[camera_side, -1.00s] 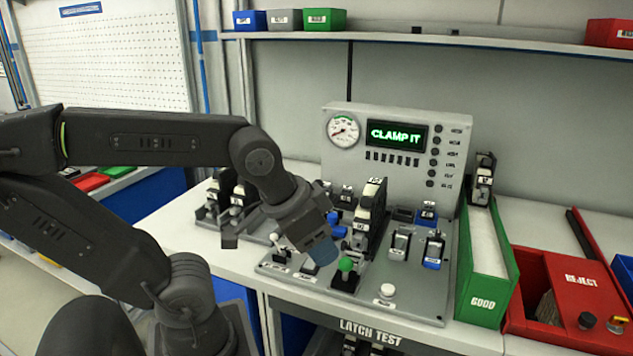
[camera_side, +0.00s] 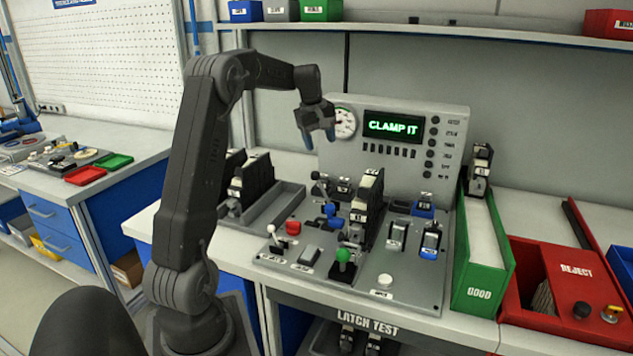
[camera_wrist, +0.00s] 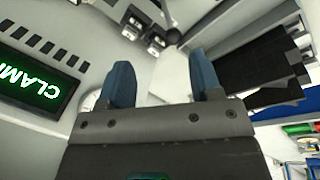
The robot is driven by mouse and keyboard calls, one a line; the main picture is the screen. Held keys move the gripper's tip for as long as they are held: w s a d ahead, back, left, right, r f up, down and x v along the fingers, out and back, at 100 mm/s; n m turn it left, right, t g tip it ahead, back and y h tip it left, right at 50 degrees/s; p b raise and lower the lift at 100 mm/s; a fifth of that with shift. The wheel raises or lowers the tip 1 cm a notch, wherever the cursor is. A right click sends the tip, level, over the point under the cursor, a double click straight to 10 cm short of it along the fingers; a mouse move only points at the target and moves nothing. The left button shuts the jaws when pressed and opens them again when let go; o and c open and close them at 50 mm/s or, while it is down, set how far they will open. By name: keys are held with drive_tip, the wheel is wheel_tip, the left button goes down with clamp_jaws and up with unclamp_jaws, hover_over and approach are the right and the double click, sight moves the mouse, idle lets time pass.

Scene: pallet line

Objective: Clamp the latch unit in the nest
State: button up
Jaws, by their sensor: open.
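The latch unit (camera_side: 369,206), a tall black block with white labels, stands upright in the nest on the grey test panel (camera_side: 405,288). A green-knobbed lever (camera_side: 343,255) stands just in front of it. Blue knobs (camera_side: 330,209) sit at its left; whether a clamp presses on the unit I cannot tell. My gripper (camera_side: 320,141) is open and empty, high above the panel's back left, in front of the gauge (camera_side: 343,123). In the wrist view its blue fingers (camera_wrist: 163,85) are apart with nothing between them.
The display (camera_side: 393,126) reads "CLAMP IT". A rack of dark units (camera_side: 250,180) stands left of the panel. At the right are a green GOOD chute (camera_side: 487,283) holding a unit at its back, and a red REJECT bin (camera_side: 575,271). A shelf (camera_side: 420,32) runs above.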

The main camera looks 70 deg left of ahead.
drive_tip(key=n, duration=0.2)
approach(315, 174)
drive_tip(key=r, duration=0.1)
drive_tip(key=a, duration=0.1)
drive_tip(key=x, duration=1.4)
drive_tip(key=shift+d, duration=0.1)
drive_tip(key=shift+c, duration=0.4)
drive_tip(key=shift+r, duration=0.1)
clamp_jaws()
